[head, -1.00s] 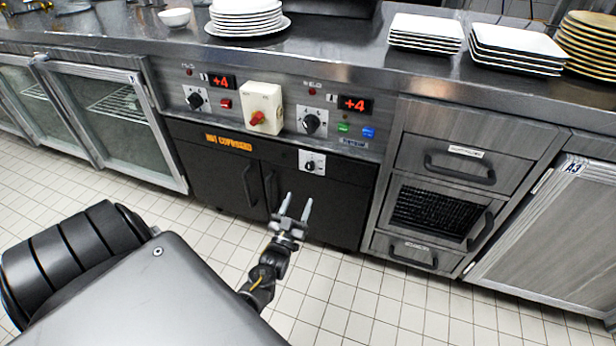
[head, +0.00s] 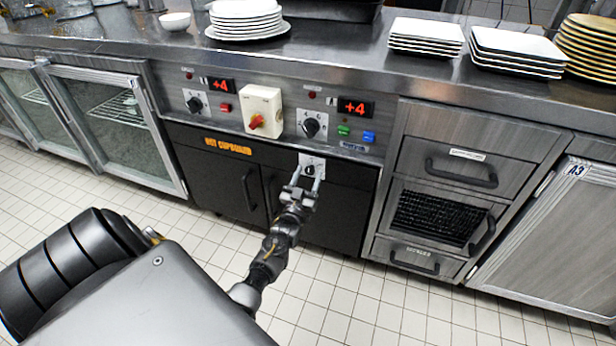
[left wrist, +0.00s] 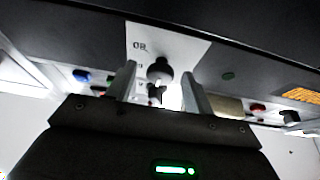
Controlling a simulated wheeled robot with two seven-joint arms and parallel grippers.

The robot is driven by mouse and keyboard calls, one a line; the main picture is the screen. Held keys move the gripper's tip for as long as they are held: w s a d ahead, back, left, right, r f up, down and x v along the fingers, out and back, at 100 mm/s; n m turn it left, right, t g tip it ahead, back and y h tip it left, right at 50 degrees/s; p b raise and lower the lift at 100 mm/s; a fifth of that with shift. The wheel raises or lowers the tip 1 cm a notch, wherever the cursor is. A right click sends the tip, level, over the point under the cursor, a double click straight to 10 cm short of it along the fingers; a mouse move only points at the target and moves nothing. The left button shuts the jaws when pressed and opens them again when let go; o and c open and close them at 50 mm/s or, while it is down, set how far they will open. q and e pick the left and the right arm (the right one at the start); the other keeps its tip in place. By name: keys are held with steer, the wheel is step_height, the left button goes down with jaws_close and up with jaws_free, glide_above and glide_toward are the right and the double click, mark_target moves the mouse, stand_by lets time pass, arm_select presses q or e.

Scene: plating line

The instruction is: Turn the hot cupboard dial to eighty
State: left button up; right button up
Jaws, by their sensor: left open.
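The hot cupboard (head: 221,178) is a black two-door unit with an orange "HOT CUPBOARD" label. Its dial (head: 311,169) is a small black knob on a white plate at the upper right of the unit. In the left wrist view the dial (left wrist: 160,70) shows dark between and beyond my finger tips, against the white plate. My left gripper (head: 304,183) is open, its two fingers pointing at the dial, one to each side in the picture. I cannot tell whether they touch it. The scale marks are too small or hidden to read. My right gripper is out of view.
Above the dial is a steel panel with two larger black knobs (head: 310,125), red "+4" displays (head: 354,107) and a red-knobbed cream switch box (head: 262,110). Drawers (head: 462,166) stand to the right. Plates (head: 518,48) are stacked on the counter. The tiled floor is clear.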

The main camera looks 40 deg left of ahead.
arm_select(q)
steer(key=shift+w+r, duration=0.1)
steer(key=shift+w, duration=0.1)
steer(key=c, duration=1)
steer(key=shift+o, duration=0.2)
